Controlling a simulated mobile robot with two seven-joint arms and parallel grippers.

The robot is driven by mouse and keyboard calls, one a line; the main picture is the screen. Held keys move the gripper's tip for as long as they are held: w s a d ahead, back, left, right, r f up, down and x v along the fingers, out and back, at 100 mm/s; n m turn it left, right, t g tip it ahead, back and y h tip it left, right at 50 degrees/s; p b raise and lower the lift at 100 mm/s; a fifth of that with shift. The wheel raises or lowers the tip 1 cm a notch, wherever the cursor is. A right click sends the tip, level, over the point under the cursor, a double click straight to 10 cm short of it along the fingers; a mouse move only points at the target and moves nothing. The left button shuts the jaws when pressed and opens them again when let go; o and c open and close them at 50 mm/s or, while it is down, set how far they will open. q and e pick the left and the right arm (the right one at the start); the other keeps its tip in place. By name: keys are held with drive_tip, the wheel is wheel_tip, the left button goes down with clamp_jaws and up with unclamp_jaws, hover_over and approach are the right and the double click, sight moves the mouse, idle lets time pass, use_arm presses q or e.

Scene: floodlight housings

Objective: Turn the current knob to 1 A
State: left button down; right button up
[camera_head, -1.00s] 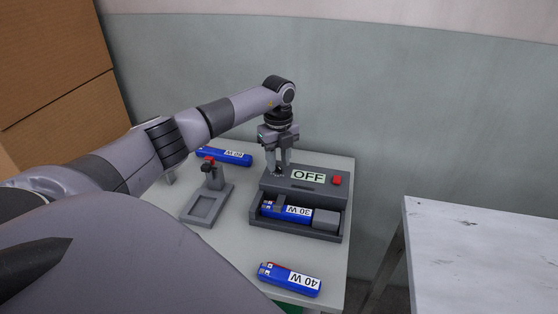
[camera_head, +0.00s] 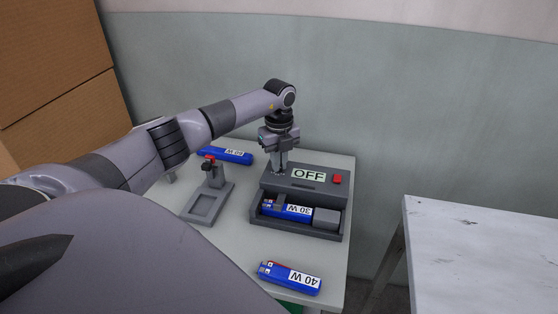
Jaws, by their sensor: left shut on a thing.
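A dark grey powered unit (camera_head: 327,189) stands on the table. Its display (camera_head: 309,174) reads OFF, and a red button (camera_head: 337,180) is to the right of it. My left gripper (camera_head: 278,171) points down at the left end of the unit's top and is shut on the current knob there. The fingers hide the knob and its markings, so I cannot tell its setting. A blue block labelled 30 W (camera_head: 287,209) lies in the unit's front bay. My right gripper is not in view.
A blue block labelled 40 W (camera_head: 290,278) lies at the table's front. Another labelled block (camera_head: 225,155) lies at the back left. A grey stand with a red-topped clamp (camera_head: 207,200) is left of the unit. A white table (camera_head: 480,255) stands apart at right.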

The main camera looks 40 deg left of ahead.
use_arm(q)
drive_tip(key=m, duration=0.3)
drive_tip(key=shift+m, duration=0.4)
drive_tip(key=m, duration=0.4)
drive_tip(key=shift+m, duration=0.3)
drive_tip(key=m, duration=0.4)
drive_tip(key=shift+m+b, duration=0.3)
drive_tip(key=shift+b, duration=0.05)
drive_tip(key=shift+m, duration=2.1)
drive_tip(key=c, duration=1.2)
unclamp_jaws()
